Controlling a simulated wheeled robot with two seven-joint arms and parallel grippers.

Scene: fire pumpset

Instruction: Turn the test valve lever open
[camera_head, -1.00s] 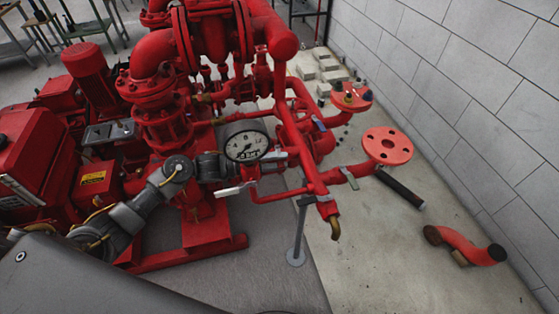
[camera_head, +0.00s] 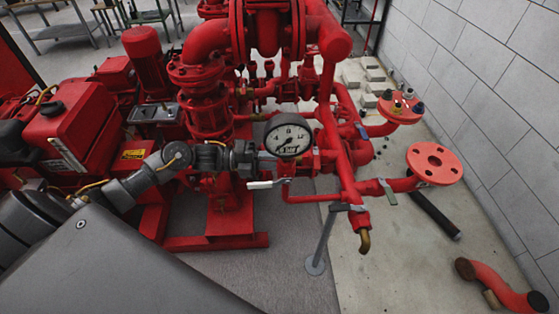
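The test valve lever (camera_head: 267,184) is a short white handle on the thin red pipe below the round pressure gauge (camera_head: 288,137). It lies nearly level, pointing left from the pipe. My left arm comes in from the left, and my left gripper (camera_head: 254,158) is just left of the gauge, above the lever. A clear gap shows between gripper and lever in the picture. The fingertips are dark and partly lost against the gauge and pipes, so I cannot tell their opening. My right gripper is not in view.
Red pump pipework fills the middle, with a red engine (camera_head: 77,125) at left. A thin grey support post (camera_head: 322,240) stands below the pipe. A flange (camera_head: 435,163) sticks out at right. A loose red elbow (camera_head: 500,287) lies near the block wall (camera_head: 490,110).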

